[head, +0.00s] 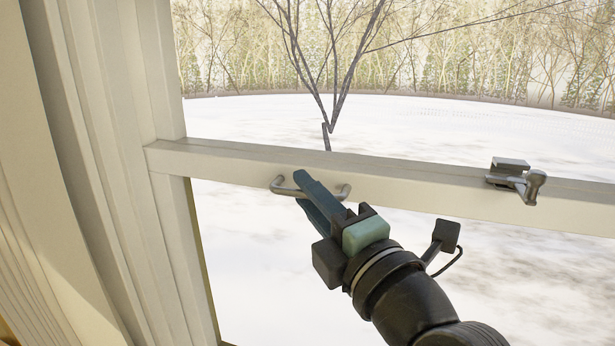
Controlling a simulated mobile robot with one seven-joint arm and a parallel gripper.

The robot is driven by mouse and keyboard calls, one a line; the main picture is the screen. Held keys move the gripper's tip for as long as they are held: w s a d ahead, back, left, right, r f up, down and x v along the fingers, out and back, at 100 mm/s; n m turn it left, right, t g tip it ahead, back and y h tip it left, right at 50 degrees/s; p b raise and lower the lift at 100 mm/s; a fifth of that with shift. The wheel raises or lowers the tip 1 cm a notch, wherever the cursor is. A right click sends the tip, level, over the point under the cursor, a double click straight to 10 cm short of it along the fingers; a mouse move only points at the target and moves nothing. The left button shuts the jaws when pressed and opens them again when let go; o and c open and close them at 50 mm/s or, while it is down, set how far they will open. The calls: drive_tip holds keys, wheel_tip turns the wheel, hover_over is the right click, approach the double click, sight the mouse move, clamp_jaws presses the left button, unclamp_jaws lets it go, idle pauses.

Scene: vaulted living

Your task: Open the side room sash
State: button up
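The sash is a window with a cream frame, and its horizontal rail (420,182) crosses the head view. A metal bar handle (284,190) is fixed to the left part of this rail. My gripper (305,190) reaches up from the lower right. Its two teal fingers lie close together, one above and one below the handle bar, and look shut on it. The fingers hide the middle of the bar. A metal latch (516,180) sits on top of the rail to the right.
The cream window jamb (110,150) stands to the left, with a pale curtain or trim (35,230) beside it. Glass lies above and below the rail. Snowy ground and bare trees show outside.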

drive_tip(key=shift+w+a, duration=0.1)
drive_tip(key=shift+w, duration=0.2)
clamp_jaws()
idle(1.3)
